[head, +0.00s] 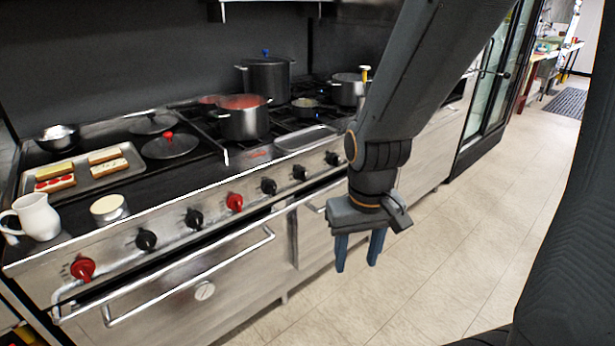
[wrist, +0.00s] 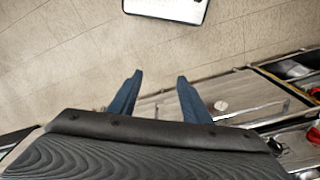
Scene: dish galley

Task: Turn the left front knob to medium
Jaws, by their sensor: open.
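A row of several knobs lies along the steel front of the range (head: 215,195). The leftmost knob is red (head: 83,268), with a black knob (head: 146,240) and another black knob (head: 194,217) to its right. A second red knob (head: 235,202) is near the middle, with more black knobs further right. I cannot tell which is the left front knob, and the settings are too small to read. My gripper (head: 357,266) is open and empty, pointing down in front of the range's right part, apart from every knob. Its two fingers also show in the wrist view (wrist: 159,78).
Long oven door handles (head: 190,275) stick out below the knobs. On top are a white pitcher (head: 36,216), a tray of food (head: 82,177), a lid with a red knob (head: 170,145) and several pots. The tiled floor (head: 450,240) to the right is clear.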

